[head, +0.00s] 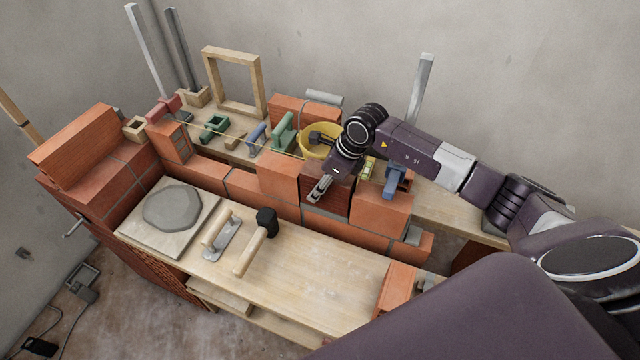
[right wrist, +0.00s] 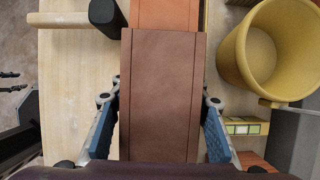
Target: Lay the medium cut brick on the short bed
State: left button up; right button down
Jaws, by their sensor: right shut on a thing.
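My right gripper (head: 322,188) is over the low brick wall, pointing down. In the right wrist view (right wrist: 160,128) its two blue-padded fingers are shut on the sides of a dark red-brown brick (right wrist: 160,85), which I take for the medium cut brick. In the head view this brick (head: 328,200) sits in the gap between a left brick (head: 280,178) and a right brick (head: 382,214) on the wall. The gripper hides its top. I cannot tell whether it rests on the bed below, and the bed's surface is hidden. My left gripper is not in view.
A yellow bucket (head: 318,146) stands just behind the wall. In front, a wooden bench (head: 310,275) carries a trowel (head: 222,236), a mallet (head: 258,240) and a mortar board (head: 128,228). Blue and green tools stand behind the wall. The bench's middle is clear.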

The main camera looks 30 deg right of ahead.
jog(key=shift+f+b, duration=0.35)
jog(key=shift+b, duration=0.05)
jog(key=c, duration=1.1)
grip_release()
jog(key=shift+r, duration=0.1)
jog(key=shift+c, duration=0.2)
jog(key=shift+o, duration=0.6)
jog(key=v, duration=1.2)
